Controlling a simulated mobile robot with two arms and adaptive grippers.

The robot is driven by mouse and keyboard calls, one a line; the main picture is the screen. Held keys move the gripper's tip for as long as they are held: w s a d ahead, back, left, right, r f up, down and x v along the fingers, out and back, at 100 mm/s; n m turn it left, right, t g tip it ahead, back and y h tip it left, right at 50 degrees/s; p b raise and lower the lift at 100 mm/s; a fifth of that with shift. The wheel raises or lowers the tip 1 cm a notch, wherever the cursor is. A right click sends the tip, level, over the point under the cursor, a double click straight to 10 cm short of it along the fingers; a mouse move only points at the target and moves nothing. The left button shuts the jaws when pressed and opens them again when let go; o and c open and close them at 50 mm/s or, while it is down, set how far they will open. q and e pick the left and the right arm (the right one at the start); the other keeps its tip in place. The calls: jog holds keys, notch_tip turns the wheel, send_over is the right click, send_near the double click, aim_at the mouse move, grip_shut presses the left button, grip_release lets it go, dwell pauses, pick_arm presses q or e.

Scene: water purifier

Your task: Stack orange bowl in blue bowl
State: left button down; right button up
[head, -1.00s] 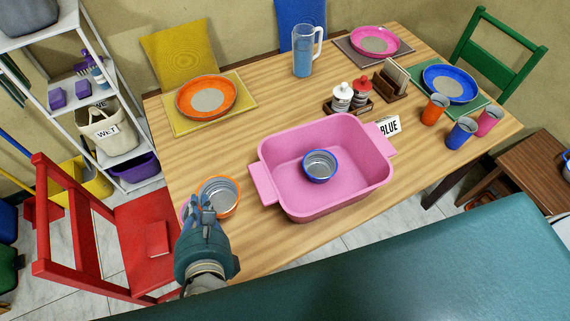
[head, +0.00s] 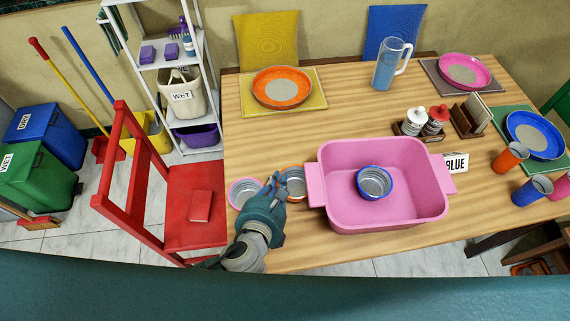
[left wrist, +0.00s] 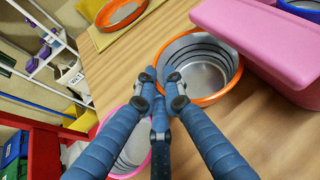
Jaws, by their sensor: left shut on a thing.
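The orange bowl (head: 296,174), silver inside with an orange rim, is on the table just left of the pink tub. The blue bowl (head: 374,182), silver inside with a blue rim, sits upright inside the tub. My left gripper (head: 277,184) is shut on the orange bowl's near-left rim. In the left wrist view its fingertips (left wrist: 165,82) meet at the rim of the orange bowl (left wrist: 225,75), and part of that rim is hidden behind them. I cannot tell whether the bowl is lifted. My right gripper is not in view.
The pink tub (head: 330,212) has its left handle close beside the orange bowl. A pink-rimmed bowl (head: 238,192) is left of my gripper. Condiment bottles and cups are farther right. A red chair (head: 195,205) is at left.

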pick_arm(q)
jog(key=w, duration=0.3)
jog(key=w+d, duration=0.1)
jog(key=w, duration=0.2)
jog(key=shift+w+d+p, duration=0.1)
jog(key=shift+w+p, duration=0.05)
jog(key=shift+p, duration=0.2)
jog(key=shift+f, duration=1.75)
jog(key=shift+f, duration=0.1)
jog(key=c, duration=1.9)
grip_release()
jog(key=shift+o, duration=0.2)
